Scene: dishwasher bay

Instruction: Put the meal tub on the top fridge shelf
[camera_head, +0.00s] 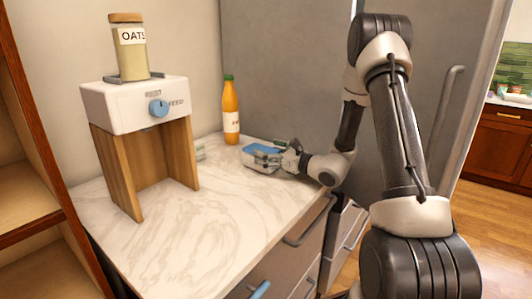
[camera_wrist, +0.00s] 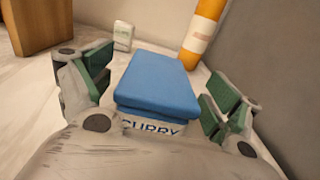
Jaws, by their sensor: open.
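The meal tub (camera_wrist: 158,84) has a blue lid and a pale body with a label reading "CURRY". It stands on the marble counter, and its blue lid also shows in the head view (camera_head: 262,149). My gripper (camera_head: 285,157) is at the tub, low over the counter. In the wrist view my gripper (camera_wrist: 160,100) is open, with one green-padded finger on each side of the tub and gaps between pads and tub. The tall grey fridge (camera_head: 290,65) stands behind my arm; its shelves are not in view.
An orange bottle (camera_head: 231,112) stands behind the tub, close to the grey panel. A small white box (camera_wrist: 123,36) is behind it to the left. A wooden dispenser stand (camera_head: 135,107) holds an oats jar (camera_head: 130,50). The front counter (camera_head: 205,240) is clear.

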